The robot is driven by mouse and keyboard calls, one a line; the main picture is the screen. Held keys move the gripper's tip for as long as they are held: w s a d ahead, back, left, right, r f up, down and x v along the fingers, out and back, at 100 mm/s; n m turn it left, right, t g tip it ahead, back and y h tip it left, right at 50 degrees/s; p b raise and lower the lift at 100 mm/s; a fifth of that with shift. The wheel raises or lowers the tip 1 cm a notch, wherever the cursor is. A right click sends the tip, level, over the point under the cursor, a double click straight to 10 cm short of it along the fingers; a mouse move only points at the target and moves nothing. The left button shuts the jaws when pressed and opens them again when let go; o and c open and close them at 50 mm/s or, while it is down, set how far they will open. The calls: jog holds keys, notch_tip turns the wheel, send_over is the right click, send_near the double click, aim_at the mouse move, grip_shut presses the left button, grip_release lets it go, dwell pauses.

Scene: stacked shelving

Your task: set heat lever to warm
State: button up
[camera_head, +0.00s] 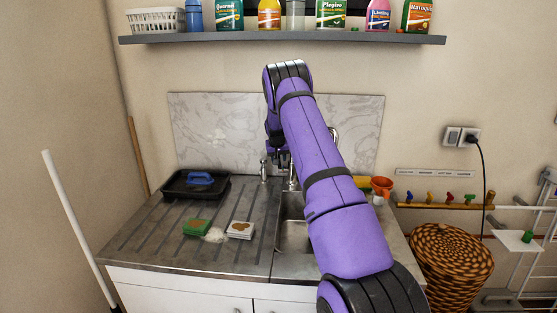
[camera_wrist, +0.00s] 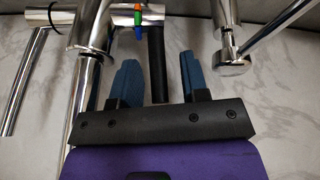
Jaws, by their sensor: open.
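In the wrist view, a dark bar (camera_wrist: 157,60), which looks like the heat lever, runs down from a chrome tap body (camera_wrist: 124,17). Orange, green and blue marks (camera_wrist: 139,20) sit beside the bar's upper end. My gripper (camera_wrist: 159,62) is open, with its two blue-padded fingers apart. The bar shows between the fingers, nearer the left one; I cannot tell whether it lies at their depth or touches one. In the head view, my gripper (camera_head: 282,160) is small and dark above the chrome taps (camera_head: 264,171), and my arm hides much of the sink area.
A chrome spout or pipe (camera_wrist: 88,45) stands close left of the fingers, and another chrome fitting (camera_wrist: 232,62) close right. A marble backsplash (camera_head: 215,130) is behind. The counter (camera_head: 165,240) holds a black tray (camera_head: 172,193) and sponges (camera_head: 197,228). A shelf (camera_head: 285,39) is above.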

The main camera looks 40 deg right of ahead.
jog(key=shift+w+d+f, duration=0.1)
jog(key=shift+d+f, duration=0.05)
jog(key=shift+f, duration=0.2)
jog(key=shift+c, duration=0.2)
grip_shut()
jog(key=a+t+h, duration=0.1)
jog(key=s+a+t+h, duration=0.1)
jog(key=h, duration=0.1)
jog(key=shift+s+f+t, duration=0.1)
jog(key=shift+s+t, duration=0.05)
jog(key=shift+t, duration=0.25)
jog(key=t+h, duration=0.1)
jog(key=s+a+t+h, duration=0.1)
jog(key=h, duration=0.1)
jog(key=f+t+h, duration=0.1)
jog(key=shift+s+a, duration=0.15)
jog(key=shift+s, duration=0.15)
jog(key=shift+t+h, duration=0.3)
